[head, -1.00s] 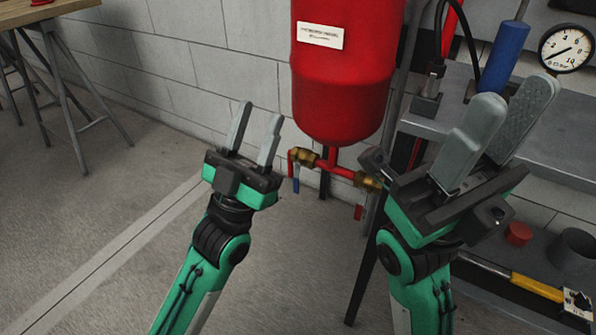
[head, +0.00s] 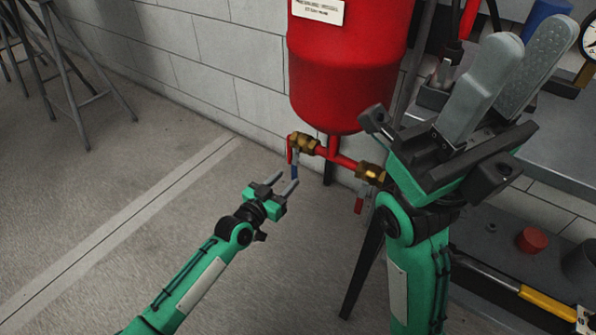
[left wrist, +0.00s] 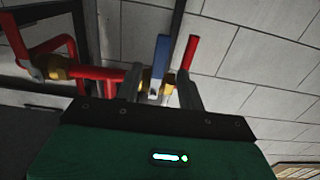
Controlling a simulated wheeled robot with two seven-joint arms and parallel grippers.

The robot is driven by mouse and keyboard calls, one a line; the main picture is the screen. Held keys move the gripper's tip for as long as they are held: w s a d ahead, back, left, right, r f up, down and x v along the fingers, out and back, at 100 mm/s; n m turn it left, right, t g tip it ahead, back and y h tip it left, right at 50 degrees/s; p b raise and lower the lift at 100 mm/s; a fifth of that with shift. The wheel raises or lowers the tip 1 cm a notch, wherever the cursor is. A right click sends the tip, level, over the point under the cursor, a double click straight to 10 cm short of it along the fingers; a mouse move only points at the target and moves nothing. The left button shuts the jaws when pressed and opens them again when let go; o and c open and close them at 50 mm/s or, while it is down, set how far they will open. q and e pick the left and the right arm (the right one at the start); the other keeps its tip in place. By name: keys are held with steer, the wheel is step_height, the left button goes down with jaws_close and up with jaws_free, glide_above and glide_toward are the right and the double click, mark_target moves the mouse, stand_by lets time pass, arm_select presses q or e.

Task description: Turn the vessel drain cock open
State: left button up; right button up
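The red vessel (head: 345,70) hangs by the wall with red pipework below it. At the pipe's left end is a brass cock (head: 304,143) with a blue lever (head: 294,171) pointing down. Another brass cock (head: 371,173) with a red lever (head: 359,198) is at the right. No label tells which is the drain cock. My left gripper (head: 284,180) is open just below and in front of the blue lever. In the left wrist view the blue lever (left wrist: 160,58) appears between its fingers, with gaps on both sides. My right gripper (head: 532,38) is open and empty, raised at right.
A grey shelf unit (head: 545,130) stands at right, with a red cap (head: 532,240) and a yellow-handled tool (head: 548,302) on its lower level. A dark stand leg (head: 362,265) slants below the pipework.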

mark_target(293, 172)
arm_select(q)
steer(key=b+x, duration=0.2)
steer(key=x, duration=0.5)
jaws_close()
